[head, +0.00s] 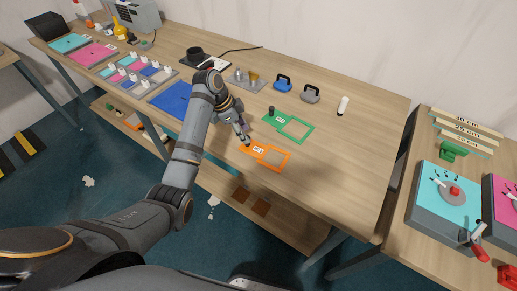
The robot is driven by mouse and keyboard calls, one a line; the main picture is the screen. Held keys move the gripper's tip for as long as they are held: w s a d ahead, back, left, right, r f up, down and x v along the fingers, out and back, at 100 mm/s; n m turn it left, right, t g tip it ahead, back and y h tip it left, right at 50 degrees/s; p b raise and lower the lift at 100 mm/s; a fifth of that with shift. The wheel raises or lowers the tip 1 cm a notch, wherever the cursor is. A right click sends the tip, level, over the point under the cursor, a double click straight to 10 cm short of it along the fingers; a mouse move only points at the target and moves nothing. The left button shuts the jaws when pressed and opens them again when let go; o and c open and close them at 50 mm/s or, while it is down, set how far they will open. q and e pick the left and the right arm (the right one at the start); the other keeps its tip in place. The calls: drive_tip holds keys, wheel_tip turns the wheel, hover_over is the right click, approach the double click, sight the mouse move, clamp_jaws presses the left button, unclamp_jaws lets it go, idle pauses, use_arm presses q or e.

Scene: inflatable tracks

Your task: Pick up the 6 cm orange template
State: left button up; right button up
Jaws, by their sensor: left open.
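The orange template (258,150) lies flat near the front edge of the wooden table, in the middle of the head view. It is a square frame with a labelled tab at its left end; the size on the label is too small to read. My left gripper (245,139) is open, fingers pointing down at the left end of the tab. It partly hides that end, and I cannot tell whether it touches it. My right gripper is not in view.
A similar green template (296,128) with a dark knob lies just behind. Blue (283,82) and grey (310,94) handled tools stand farther back. A blue sheet (172,98) lies left of my arm. The table's right part is clear, except for a white cylinder (343,105).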

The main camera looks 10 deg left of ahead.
sight(264, 149)
use_arm(q)
drive_tip(key=x, duration=0.2)
drive_tip(key=p+x, duration=0.1)
drive_tip(key=x, duration=0.1)
drive_tip(key=shift+a+f, duration=0.1)
drive_tip(key=shift+f, duration=0.35)
clamp_jaws()
